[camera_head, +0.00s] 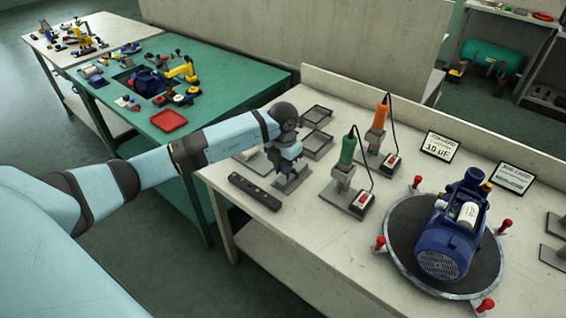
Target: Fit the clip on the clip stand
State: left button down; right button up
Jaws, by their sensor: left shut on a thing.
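My left gripper (289,166) reaches in from the left over the near left part of the pale workbench. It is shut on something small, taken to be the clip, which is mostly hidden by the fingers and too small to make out. Right below the fingers is a small grey stand with a flat base (291,184), which looks like the clip stand. I cannot tell whether the held thing touches it. My right gripper is not in view.
A dark bar (254,191) lies left of the stand. Two grey trays (317,146) are behind. A green-handled tool (347,150) and an orange-handled tool (381,112) stand to the right. A blue pump (445,240) sits on a round turntable with red knobs.

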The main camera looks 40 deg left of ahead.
pick_arm(q)
notch_tip(320, 180, down, 3)
jog(key=shift+r+b, duration=0.2)
jog(key=shift+b, duration=0.4)
jog(key=shift+f, duration=0.25)
jog(key=shift+r, duration=0.1)
jog(key=shift+f, duration=0.2)
dwell(0.6)
jog(key=c, duration=1)
grip_release()
jog(key=shift+c, duration=0.2)
jog(key=shift+r, duration=0.1)
